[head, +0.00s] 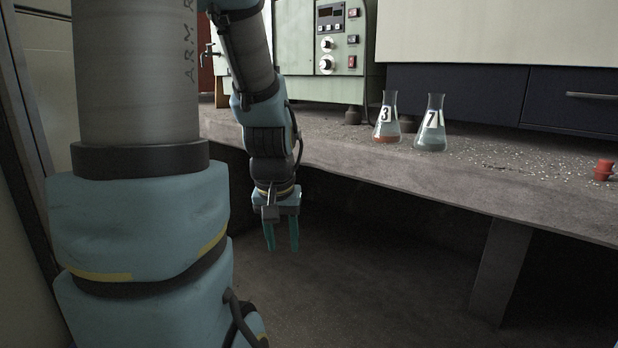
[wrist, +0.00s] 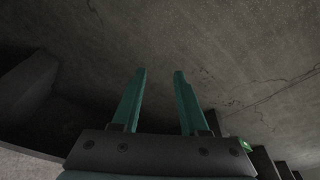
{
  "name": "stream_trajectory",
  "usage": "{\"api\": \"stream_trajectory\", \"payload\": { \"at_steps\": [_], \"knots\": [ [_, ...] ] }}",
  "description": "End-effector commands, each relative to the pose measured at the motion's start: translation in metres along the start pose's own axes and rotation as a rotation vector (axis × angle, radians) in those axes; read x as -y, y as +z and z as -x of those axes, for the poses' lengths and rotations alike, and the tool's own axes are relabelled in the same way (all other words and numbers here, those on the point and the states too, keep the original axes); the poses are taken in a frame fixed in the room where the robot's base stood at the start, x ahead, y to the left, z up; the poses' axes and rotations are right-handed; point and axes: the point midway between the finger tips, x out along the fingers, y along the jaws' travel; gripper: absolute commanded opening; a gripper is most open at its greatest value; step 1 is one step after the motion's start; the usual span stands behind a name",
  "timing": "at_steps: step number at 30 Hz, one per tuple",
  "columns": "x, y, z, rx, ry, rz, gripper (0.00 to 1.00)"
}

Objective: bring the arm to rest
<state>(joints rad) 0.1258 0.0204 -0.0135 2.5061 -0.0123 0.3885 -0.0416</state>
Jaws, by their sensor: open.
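My gripper (head: 283,249) hangs down at the end of my arm, in front of the bench's front edge and below its top. Its two teal fingers are apart with nothing between them. In the wrist view the open fingers (wrist: 160,72) point over the bare concrete floor. My arm comes down from the top of the head view, bent at the joints, and touches nothing that I can see.
A green instrument box (head: 334,45) stands behind. A bench leg (head: 500,270) stands at right; the floor (head: 370,290) is clear.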

Motion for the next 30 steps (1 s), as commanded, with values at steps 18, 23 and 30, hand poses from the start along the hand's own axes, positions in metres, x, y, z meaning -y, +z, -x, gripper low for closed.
{"api": "stream_trajectory", "payload": {
  "at_steps": [18, 23, 30],
  "knots": [
    [0.009, -0.004, 0.169, 0.088, -0.011, -0.014, 0.43],
    [0.008, -0.015, 0.218, 0.088, -0.011, -0.014, 0.43],
    [0.006, -0.033, 0.292, 0.087, -0.011, -0.014, 0.43]
  ]
}}
